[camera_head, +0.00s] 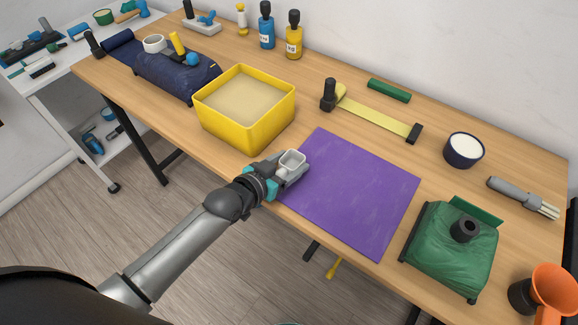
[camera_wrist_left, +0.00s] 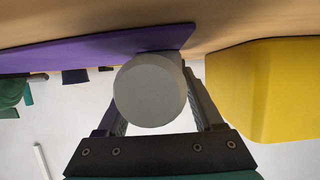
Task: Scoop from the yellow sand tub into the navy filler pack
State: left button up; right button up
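The yellow tub (camera_head: 212,122) stands left of centre on the bench, with pale sand (camera_head: 245,98) inside. The navy filler pack (camera_head: 170,76) lies behind and left of it, with a white ring-like piece (camera_head: 154,43) on top. My left gripper (camera_head: 284,168) is shut on a light grey scoop cup (camera_head: 291,161), just right of the tub's front corner, by the purple mat's near-left edge. The left wrist view shows the cup's round underside (camera_wrist_left: 150,91) between the fingers, with the tub (camera_wrist_left: 270,90) at right. I see no sand in the cup. My right gripper is not in view.
The purple mat (camera_head: 355,190) is bare. A green pack (camera_head: 450,252) with a dark neck and an orange funnel (camera_head: 552,290) stand at right. A yellow strap-like tool (camera_head: 375,118) lies behind the mat. A blue ball with a yellow handle (camera_head: 178,43) rests by the navy pack.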

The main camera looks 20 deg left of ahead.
pick_arm(q)
jog(key=c, duration=0.9)
jog(key=shift+c, duration=0.2)
jog(key=shift+r, duration=0.15)
